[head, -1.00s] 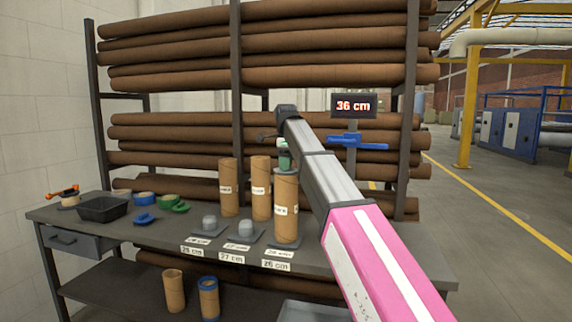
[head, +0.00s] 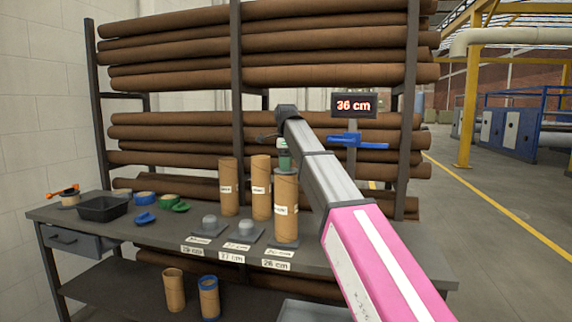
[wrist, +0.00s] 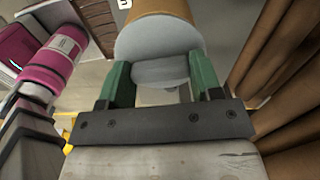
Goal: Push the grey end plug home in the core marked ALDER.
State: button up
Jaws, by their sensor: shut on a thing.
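My gripper (wrist: 155,85) has green fingers and is shut on the grey end plug (wrist: 160,70). In the wrist view the plug's round grey face sits between the fingers, with a brown core (wrist: 158,10) just beyond it. In the head view my gripper (head: 284,157) is over the top of the front brown core (head: 286,208), which stands upright on the bench. Its label is too small to read for sure. Grey plug body shows between fingers and core; how deep it sits I cannot tell.
Two more labelled cores (head: 228,188) (head: 261,187) stand behind. Two grey plugs (head: 209,222) (head: 244,229) rest on plates to the left, with length cards in front. A black tray (head: 102,210) lies at the left. A display (head: 353,105) reads 36 cm. Rolls fill the rack behind.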

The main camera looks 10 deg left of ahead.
jog(key=shift+f, duration=0.4)
dwell(0.9)
jog(key=o, duration=1.2)
